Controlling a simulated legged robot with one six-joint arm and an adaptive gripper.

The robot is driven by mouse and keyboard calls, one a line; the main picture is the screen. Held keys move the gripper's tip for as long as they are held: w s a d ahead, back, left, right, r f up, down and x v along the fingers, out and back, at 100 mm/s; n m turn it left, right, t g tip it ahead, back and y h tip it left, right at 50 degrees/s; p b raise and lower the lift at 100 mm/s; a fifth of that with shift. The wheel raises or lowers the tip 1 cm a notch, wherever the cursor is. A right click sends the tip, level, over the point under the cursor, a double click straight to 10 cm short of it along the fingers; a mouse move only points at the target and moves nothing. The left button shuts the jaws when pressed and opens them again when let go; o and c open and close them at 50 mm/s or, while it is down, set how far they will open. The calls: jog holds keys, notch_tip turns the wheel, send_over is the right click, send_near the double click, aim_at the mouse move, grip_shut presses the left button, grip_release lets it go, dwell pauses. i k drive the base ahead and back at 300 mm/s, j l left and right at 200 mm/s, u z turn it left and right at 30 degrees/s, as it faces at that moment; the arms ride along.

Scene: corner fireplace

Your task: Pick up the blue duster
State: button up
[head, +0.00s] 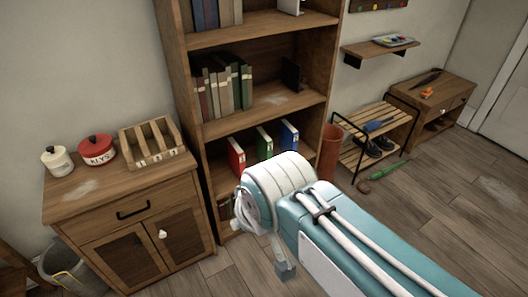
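A blue item that looks like the duster (378,124) lies on the top rack of the wooden shoe bench (362,157), to the right of the bookcase. It is small in the picture, and its handle and head are hard to tell apart. Dark shoes sit on the rack below it. My arm reaches in from the lower right and ends in view in front of the bookcase, well short of the bench.
A bookcase (262,113) stands behind my arm, with a brown bin (329,152) at its right. A low cabinet (455,88) and wall shelf (380,47) are near the bench. A green item (386,170) lies on the floor. Floor at the right is mostly clear.

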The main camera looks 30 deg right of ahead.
aim_at(371, 126)
jog(key=z, duration=1.9)
